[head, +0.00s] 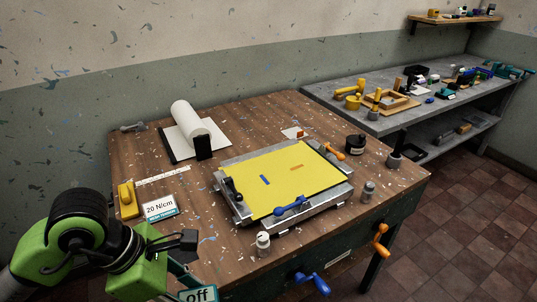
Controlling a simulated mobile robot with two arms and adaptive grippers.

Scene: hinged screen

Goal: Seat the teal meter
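A teal meter (198,294) with a display reading "off" shows at the bottom edge, partly cut off and partly behind my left arm. My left arm, green and black, comes in from the lower left. A dark part at its end (182,242) is close above the meter. The fingertips are not clear, so I cannot tell whether they grip it. A yellow screen (280,178) lies in a grey metal frame (318,208) on the wooden table. A card reading "20 N/cm" (160,208) lies left of the frame. My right gripper is not in view.
On the table (225,262) are a white roll (190,122), a yellow tool (127,198), a white bottle (263,243), a grey bottle (368,191) and a black jar (355,144). Blue (313,283) and orange (380,240) handles stick out in front. A cluttered grey bench (340,98) stands behind right.

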